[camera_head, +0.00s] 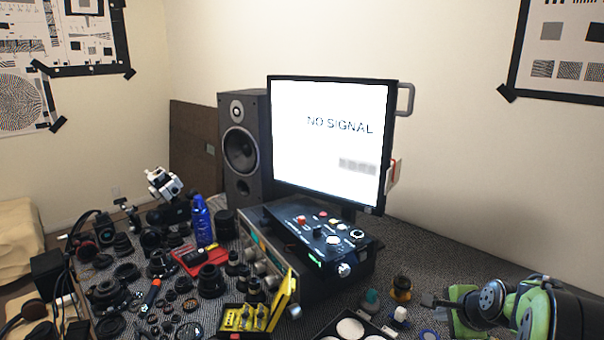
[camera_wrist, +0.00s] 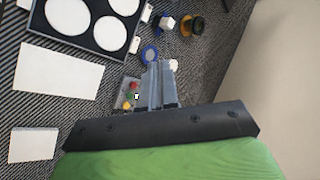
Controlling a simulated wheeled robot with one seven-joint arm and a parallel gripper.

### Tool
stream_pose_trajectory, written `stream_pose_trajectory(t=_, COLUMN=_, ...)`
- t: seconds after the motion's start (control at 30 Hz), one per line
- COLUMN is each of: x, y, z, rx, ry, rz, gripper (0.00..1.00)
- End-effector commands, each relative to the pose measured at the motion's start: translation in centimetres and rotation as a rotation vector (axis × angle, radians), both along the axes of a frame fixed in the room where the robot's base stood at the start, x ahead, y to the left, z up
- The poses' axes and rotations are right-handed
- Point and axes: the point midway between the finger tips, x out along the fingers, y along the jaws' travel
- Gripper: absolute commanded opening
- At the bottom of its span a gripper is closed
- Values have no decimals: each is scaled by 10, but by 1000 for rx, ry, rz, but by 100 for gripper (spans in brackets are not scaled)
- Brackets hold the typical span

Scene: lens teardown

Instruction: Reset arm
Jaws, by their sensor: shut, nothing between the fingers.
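My gripper (camera_wrist: 159,66) shows in the wrist view with its two grey fingers together and nothing between them. In the head view, my gripper (camera_head: 428,299) is at the lower right, at the end of my green and black arm, over the right part of the patterned table. The fingers point toward a blue ring (camera_wrist: 149,54) in the wrist view. A small board with red, yellow and green spots (camera_wrist: 131,93) lies just left of the fingers; the fingers may hide part of it.
A black tray with white discs (camera_wrist: 50,30) and white sheets (camera_wrist: 58,78) lie left in the wrist view. An orange-black part (camera_head: 401,288) stands near my gripper. A control box (camera_head: 325,236), monitor (camera_head: 330,140), speaker (camera_head: 243,150) and many lens parts fill the table.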

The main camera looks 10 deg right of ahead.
Motion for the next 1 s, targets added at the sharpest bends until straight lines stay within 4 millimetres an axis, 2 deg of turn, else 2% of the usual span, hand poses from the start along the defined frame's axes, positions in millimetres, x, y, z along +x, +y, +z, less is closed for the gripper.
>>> stream_pose_trajectory(t=0.03, x=-8, y=30, z=28, rx=-76, ry=13, rz=114, gripper=0)
stream_pose_trajectory(t=0.17, x=-43, y=96, z=72, rx=-282, ry=66, rz=422, gripper=0)
stream_pose_trajectory(t=0.2, x=-57, y=115, z=83, rx=-343, ry=79, rz=515, gripper=0)
stream_pose_trajectory(t=0.3, x=-98, y=154, z=105, rx=-496, ry=108, rz=748, gripper=0)
stream_pose_trajectory(t=0.43, x=-158, y=191, z=123, rx=-685, ry=137, rz=1040, gripper=0)
stream_pose_trajectory(t=0.5, x=-189, y=202, z=127, rx=-776, ry=148, rz=1180, gripper=0)
stream_pose_trajectory(t=0.6, x=-223, y=210, z=127, rx=-874, ry=158, rz=1332, gripper=0)
stream_pose_trajectory(t=0.7, x=-240, y=212, z=124, rx=-924, ry=166, rz=1417, gripper=0)
stream_pose_trajectory(t=1.0, x=-244, y=212, z=122, rx=-937, ry=169, rz=1438, gripper=0)
